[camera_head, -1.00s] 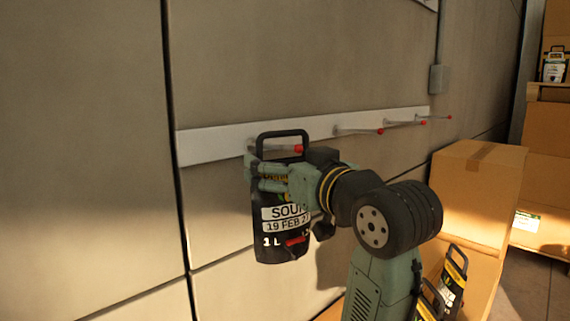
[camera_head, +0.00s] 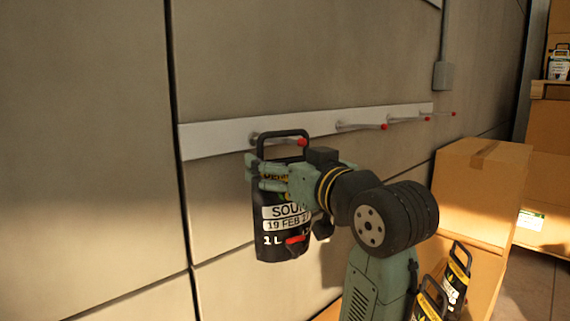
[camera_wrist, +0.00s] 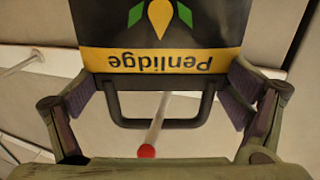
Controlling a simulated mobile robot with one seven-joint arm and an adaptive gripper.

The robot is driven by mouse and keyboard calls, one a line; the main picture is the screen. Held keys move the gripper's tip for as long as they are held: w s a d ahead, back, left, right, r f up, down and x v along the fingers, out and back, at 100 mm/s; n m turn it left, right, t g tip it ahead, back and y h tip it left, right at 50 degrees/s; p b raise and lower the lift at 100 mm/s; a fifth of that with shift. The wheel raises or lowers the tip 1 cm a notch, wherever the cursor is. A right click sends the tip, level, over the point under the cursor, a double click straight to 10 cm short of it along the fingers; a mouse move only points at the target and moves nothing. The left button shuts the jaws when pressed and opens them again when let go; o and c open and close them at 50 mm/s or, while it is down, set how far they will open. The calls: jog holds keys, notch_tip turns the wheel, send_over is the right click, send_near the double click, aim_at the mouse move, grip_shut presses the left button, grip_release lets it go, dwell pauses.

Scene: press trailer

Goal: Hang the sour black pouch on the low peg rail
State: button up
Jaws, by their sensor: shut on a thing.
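The sour black pouch (camera_head: 285,213) hangs upright in my gripper, its label facing the head camera. My gripper (camera_wrist: 160,92) is shut on the pouch's sides near its top, below the black loop handle (camera_head: 282,134). The low peg rail (camera_head: 215,137) is a pale strip on the wall behind. Its leftmost peg (camera_head: 302,142), red-tipped, overlaps the handle opening in the head view. In the wrist view the same peg (camera_wrist: 147,151) crosses the handle bar (camera_wrist: 160,123); I cannot tell whether it is through the loop. The pouch appears upside down there, reading Penlidge.
Several more red-tipped pegs (camera_head: 384,127) on the rail to the right are empty. Cardboard boxes (camera_head: 485,185) stand at the right. Other black pouches (camera_head: 456,277) are at the lower right. A grey box (camera_head: 443,76) is on the wall.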

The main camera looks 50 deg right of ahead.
jog(key=shift+r, duration=0.1)
jog(key=o, duration=1.6)
jog(key=shift+s, duration=0.1)
jog(key=shift+o, duration=0.2)
jog(key=shift+f, duration=0.2)
jog(key=v, duration=1.2)
jog(key=shift+r, duration=0.1)
